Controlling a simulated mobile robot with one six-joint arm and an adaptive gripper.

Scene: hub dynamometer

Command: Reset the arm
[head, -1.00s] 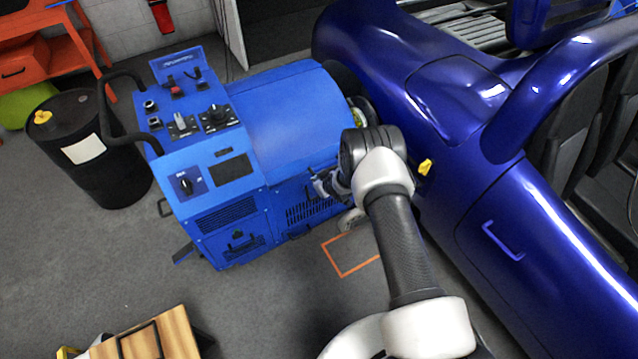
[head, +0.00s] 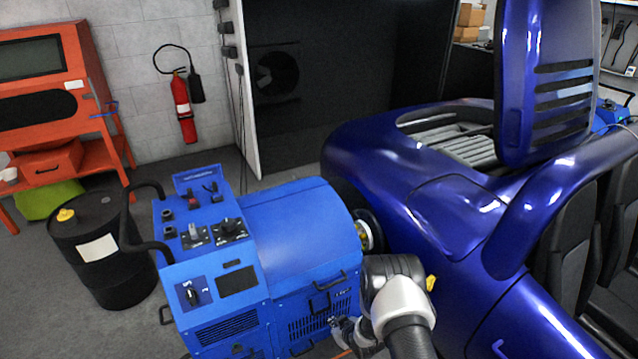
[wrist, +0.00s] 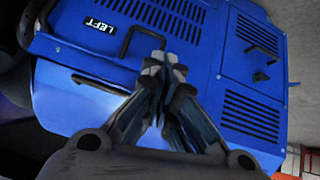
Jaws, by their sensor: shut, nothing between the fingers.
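My arm (head: 403,310) reaches up from the bottom of the head view, in front of the blue dynamometer unit (head: 290,235). My gripper (head: 345,328) is small and partly cut off at the lower edge there, close to the unit's side. In the wrist view my gripper (wrist: 162,75) has its fingers together with nothing between them. Behind the fingers is the unit's blue side panel (wrist: 205,75), with a LEFT label (wrist: 98,25), a black handle (wrist: 140,45) and vent slots. I cannot tell the exact gap between fingertips and panel.
The blue car (head: 450,210) stands close on the right, with a yellow piece (head: 431,283) on its side. A black drum (head: 105,250) stands left of the unit. An orange cabinet (head: 50,110), a fire extinguisher (head: 183,105) and a dark booth (head: 330,80) are behind. Grey floor (head: 130,335) shows at lower left.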

